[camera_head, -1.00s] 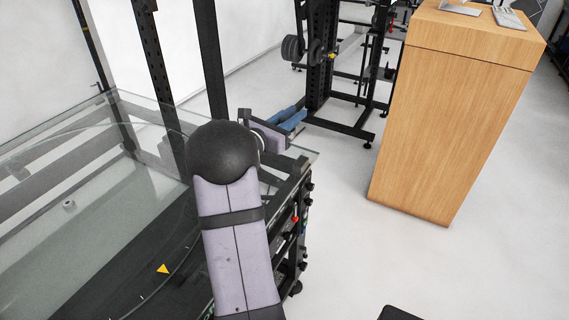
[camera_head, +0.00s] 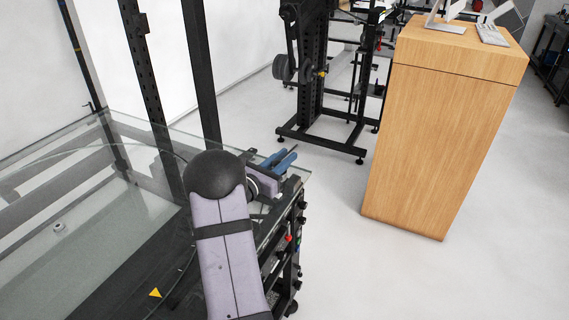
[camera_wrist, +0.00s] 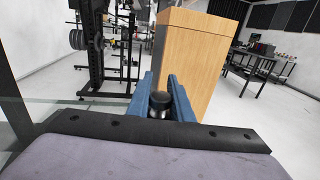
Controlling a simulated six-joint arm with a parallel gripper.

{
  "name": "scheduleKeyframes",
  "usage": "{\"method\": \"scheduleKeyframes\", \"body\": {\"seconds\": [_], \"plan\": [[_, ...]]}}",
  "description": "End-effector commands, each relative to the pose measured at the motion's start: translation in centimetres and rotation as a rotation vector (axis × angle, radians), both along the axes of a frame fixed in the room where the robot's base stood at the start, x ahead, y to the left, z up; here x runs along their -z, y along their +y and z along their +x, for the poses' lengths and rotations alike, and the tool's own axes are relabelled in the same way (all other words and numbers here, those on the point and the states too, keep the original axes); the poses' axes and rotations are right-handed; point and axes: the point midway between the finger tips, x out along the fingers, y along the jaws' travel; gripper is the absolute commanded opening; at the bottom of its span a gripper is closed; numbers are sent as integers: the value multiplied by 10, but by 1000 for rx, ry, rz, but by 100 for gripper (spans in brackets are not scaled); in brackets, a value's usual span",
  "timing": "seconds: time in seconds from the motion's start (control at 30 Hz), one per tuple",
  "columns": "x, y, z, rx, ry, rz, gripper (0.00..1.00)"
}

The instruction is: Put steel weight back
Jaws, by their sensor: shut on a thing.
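The steel weight (camera_wrist: 160,103) shows in the wrist view as a small, dark, shiny cylinder between the two blue fingers. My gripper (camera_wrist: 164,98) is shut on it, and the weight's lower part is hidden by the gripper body. In the head view my gripper (camera_head: 280,157) is near the far right corner of the glass table (camera_head: 150,125). The weight cannot be made out there. Its height over the table is hard to tell.
A small round grey piece (camera_head: 59,227) and a yellow triangle marker (camera_head: 155,292) lie at the left and front. Dark upright posts (camera_head: 208,70) stand behind the table. A wooden cabinet (camera_head: 435,140) and a black rack (camera_head: 312,70) stand beyond, with open floor between.

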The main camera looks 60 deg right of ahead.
Motion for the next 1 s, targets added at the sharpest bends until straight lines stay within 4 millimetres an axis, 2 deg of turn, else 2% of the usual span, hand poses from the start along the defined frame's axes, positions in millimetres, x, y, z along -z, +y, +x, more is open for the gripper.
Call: {"method": "scheduleKeyframes", "body": {"seconds": [0.2, 0.67, 0.7, 0.77, 1.0], "plan": [[17, -1, 0, 0, -2, -5, 0], [22, 0, 0, 0, -3, -6, 0], [24, 0, 0, 0, -1, 0, 27], [23, 0, 0, 0, -1, 1, 38], [23, 0, 0, 0, -1, 1, 38]]}}
